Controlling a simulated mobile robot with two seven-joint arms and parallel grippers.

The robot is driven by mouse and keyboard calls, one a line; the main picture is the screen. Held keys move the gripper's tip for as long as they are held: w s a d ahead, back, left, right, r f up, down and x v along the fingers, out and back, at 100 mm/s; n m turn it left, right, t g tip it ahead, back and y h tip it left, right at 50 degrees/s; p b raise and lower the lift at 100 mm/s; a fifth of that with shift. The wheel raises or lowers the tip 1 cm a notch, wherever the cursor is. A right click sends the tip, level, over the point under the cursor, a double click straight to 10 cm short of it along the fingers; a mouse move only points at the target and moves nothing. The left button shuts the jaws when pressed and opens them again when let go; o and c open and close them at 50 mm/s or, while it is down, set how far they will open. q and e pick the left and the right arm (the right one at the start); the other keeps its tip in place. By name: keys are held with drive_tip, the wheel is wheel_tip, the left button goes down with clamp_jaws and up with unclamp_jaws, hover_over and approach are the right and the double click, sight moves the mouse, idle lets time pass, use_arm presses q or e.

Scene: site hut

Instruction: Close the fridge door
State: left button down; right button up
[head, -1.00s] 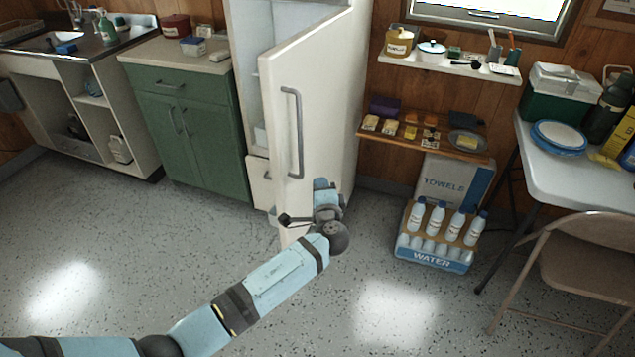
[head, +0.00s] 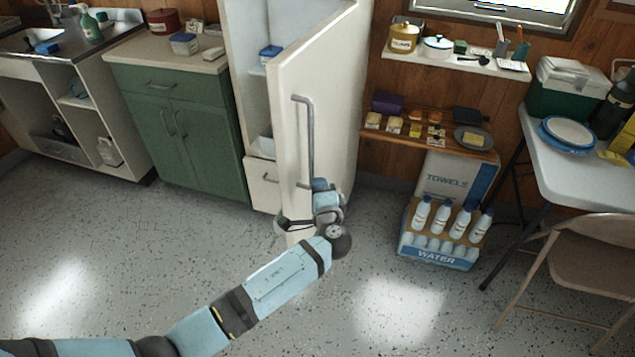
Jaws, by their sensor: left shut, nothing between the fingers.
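The white fridge (head: 243,95) stands at the back with its door (head: 335,110) open towards me. The door's outer face, with a long grey handle (head: 309,140), faces right. Its free edge is nearest me, and part of the shelved inside shows to its left. My left gripper (head: 283,226) is at the low end of the door, below the handle, across its near edge. It looks shut and holds nothing. Whether it touches the door I cannot tell. The wrist hides the door's lower corner. My right gripper is out of view.
A green cabinet (head: 175,130) stands left of the fridge. To the right are a low wooden shelf (head: 455,150), a water-bottle pack (head: 437,253), a white table (head: 570,180) and a folding chair (head: 590,262). The speckled floor in front is clear.

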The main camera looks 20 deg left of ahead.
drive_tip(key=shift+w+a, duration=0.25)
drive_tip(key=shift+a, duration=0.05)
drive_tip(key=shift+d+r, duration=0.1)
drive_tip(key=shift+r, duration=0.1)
